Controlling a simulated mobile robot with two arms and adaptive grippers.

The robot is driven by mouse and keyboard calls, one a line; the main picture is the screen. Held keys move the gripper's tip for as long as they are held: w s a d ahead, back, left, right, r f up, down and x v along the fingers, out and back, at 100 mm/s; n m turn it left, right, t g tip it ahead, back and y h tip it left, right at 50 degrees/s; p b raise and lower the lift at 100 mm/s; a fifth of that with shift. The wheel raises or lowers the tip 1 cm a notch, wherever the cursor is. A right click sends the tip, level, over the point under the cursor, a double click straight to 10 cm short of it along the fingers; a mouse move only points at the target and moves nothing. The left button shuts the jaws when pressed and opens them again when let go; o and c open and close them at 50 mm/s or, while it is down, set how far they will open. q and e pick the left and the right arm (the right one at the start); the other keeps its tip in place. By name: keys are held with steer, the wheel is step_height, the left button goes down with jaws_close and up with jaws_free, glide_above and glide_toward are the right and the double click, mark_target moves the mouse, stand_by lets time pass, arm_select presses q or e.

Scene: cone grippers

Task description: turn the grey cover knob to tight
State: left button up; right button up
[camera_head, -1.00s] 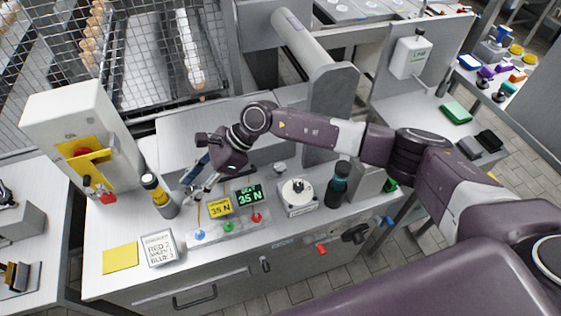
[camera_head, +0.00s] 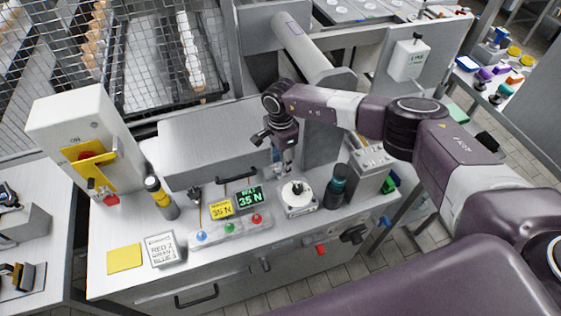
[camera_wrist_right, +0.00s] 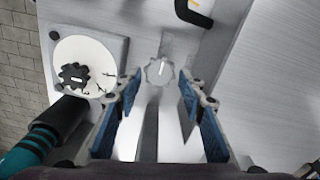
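The grey cover knob (camera_wrist_right: 160,71) is a small scalloped knob with a pale mark, on a grey tab at the edge of the cover. It shows just beyond and between the fingertips of my right gripper (camera_wrist_right: 160,88), whose blue-padded fingers stand apart. No contact shows. In the head view my right gripper (camera_head: 286,166) points down over the cover's front right corner and hides the knob. The grey cover (camera_head: 200,140) is down, with a black handle (camera_head: 237,180) at its front. My left gripper is not in view.
A white dial with a black knob (camera_head: 297,189) stands close by, also in the wrist view (camera_wrist_right: 73,76). A dark bottle with a teal band (camera_head: 337,186) is right of it. Two displays (camera_head: 249,197) and coloured buttons are left.

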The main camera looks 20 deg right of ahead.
steer(key=shift+f, duration=0.45)
steer(key=shift+c, duration=0.3)
steer(key=c, duration=0.8)
